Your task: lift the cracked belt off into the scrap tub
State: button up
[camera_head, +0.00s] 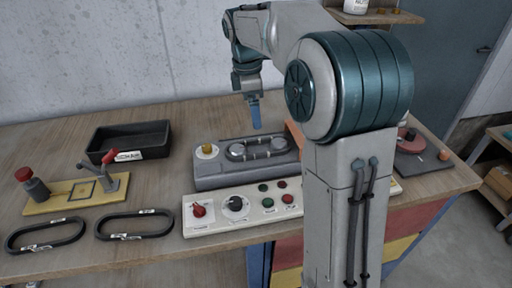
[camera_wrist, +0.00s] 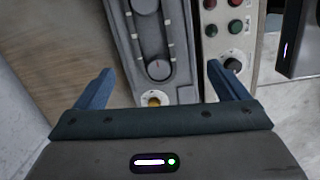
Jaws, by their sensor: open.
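A belt (camera_head: 259,141) with pale marks runs round two pulleys on a grey machine (camera_head: 215,175); it also shows in the wrist view (camera_wrist: 170,40). Cracks are too small to make out. My gripper (camera_head: 255,112) hangs above the machine, pointing down, apart from the belt. In the wrist view its two blue fingers (camera_wrist: 165,88) are spread wide with nothing between them. A black tub with a white label (camera_head: 128,139) stands empty at the back left; I cannot read the label well enough to tell if it is the scrap tub.
Two black belts (camera_head: 45,235) (camera_head: 134,225) lie flat at the front left. A yellow plate (camera_head: 72,193) with a red-handled lever stands behind them. A control panel (camera_head: 240,207) with knobs and buttons lies before the machine. Bare bench lies between tub and machine.

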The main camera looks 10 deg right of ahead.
aim_at(259, 151)
jog(key=shift+n, duration=0.6)
jog(key=f, duration=0.4)
jog(key=w+d+f, duration=0.1)
jog(key=f, duration=0.9)
jog(key=shift+w+d+f, duration=0.15)
jog(key=shift+w+d, duration=0.05)
jog(key=shift+w, duration=0.15)
jog(key=c, duration=1.1)
